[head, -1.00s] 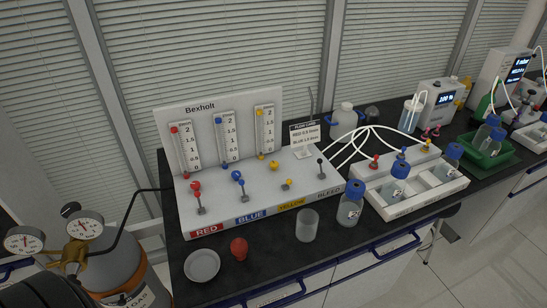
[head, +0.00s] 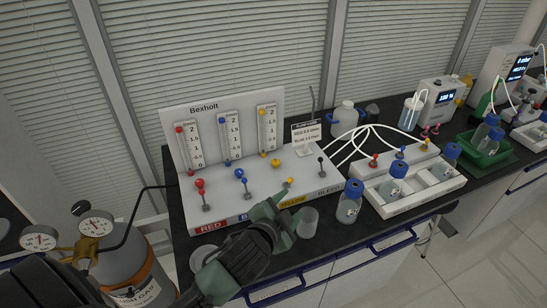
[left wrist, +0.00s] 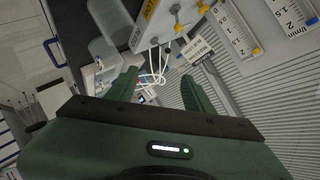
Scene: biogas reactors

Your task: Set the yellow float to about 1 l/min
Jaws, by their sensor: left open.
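The yellow float (head: 262,111) is near the top of the right-hand scale on the white Bexholt panel, close to the 2 mark. It also shows in the left wrist view (left wrist: 257,51). A yellow knob (head: 275,163) sits below that scale, and a small yellow-tipped lever (head: 290,182) stands in front, behind the YELLOW label. My left gripper (head: 284,211) is open and empty, in front of the panel's front edge near the YELLOW label, apart from the lever. Its two fingers (left wrist: 160,85) show in the left wrist view. My right gripper is not in view.
A clear beaker (head: 308,223) stands close beside my left gripper. A blue-capped bottle (head: 349,203) is to its right.

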